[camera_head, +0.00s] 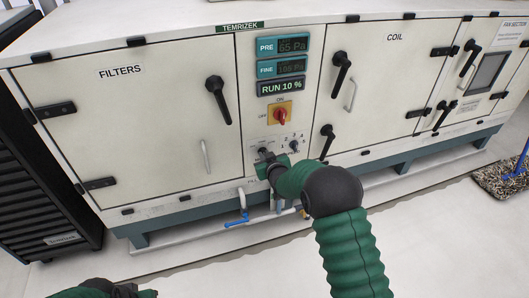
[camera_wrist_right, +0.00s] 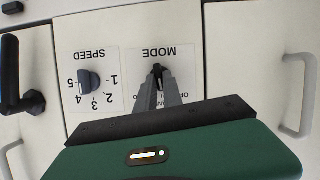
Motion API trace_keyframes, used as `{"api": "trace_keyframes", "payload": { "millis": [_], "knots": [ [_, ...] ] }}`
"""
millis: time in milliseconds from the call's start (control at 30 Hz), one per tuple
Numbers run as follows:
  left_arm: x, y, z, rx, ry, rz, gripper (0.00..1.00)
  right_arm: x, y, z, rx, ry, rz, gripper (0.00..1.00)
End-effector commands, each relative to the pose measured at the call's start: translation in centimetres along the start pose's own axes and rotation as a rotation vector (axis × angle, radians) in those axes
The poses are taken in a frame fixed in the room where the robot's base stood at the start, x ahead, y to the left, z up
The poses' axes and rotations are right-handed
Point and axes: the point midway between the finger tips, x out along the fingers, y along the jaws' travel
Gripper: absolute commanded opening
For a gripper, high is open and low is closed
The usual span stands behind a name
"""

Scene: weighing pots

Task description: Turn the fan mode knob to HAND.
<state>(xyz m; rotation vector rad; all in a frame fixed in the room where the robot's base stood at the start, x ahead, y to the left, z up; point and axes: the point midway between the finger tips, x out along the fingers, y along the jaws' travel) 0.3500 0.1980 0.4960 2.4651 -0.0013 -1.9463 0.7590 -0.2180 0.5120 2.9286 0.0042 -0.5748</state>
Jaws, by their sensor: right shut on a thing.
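The fan mode knob (camera_wrist_right: 158,72) is a small dark knob on a white plate marked MODE, shown upside down in the right wrist view. My right gripper (camera_wrist_right: 159,84) is shut on this knob. Its fingers and palm cover part of the mode labels, so I cannot read the knob's setting for certain. In the head view my right gripper (camera_head: 266,156) is at the control panel below the red switch, and it hides most of the mode knob. My left gripper (camera_head: 140,293) shows only in part at the bottom left edge, away from the cabinet.
The speed knob (camera_wrist_right: 88,82) is beside the mode plate. Above it in the head view are the red ON/OFF switch (camera_head: 280,115) and the RUN 10 % display (camera_head: 281,87). Black door handles (camera_head: 218,98) stick out on both sides. A blue-handled valve (camera_head: 237,222) is below.

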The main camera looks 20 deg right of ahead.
Motion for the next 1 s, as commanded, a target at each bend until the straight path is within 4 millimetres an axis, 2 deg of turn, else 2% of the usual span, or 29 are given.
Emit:
{"api": "trace_keyframes", "payload": {
  "millis": [300, 833, 867, 1000],
  "knots": [
    [-1.31, 0.0, -0.3, 0.0, 0.0, 0.0, 0.35, 0.04, 0.26, 0.06, 0.12, -0.002, -0.048, 0.0],
    [-1.4, 0.0, -0.33, 0.0, 0.0, 0.0, 0.35, 0.09, 0.14, 0.15, 0.142, -0.001, -0.058, 0.0],
    [-1.4, 0.0, -0.33, 0.0, 0.0, 0.0, 0.35, 0.09, 0.13, 0.15, 0.142, -0.001, -0.059, 0.15],
    [-1.4, 0.0, -0.33, 0.0, 0.0, 0.0, 0.35, 0.09, 0.07, 0.14, 0.142, -0.001, -0.059, 0.33]
  ]
}}
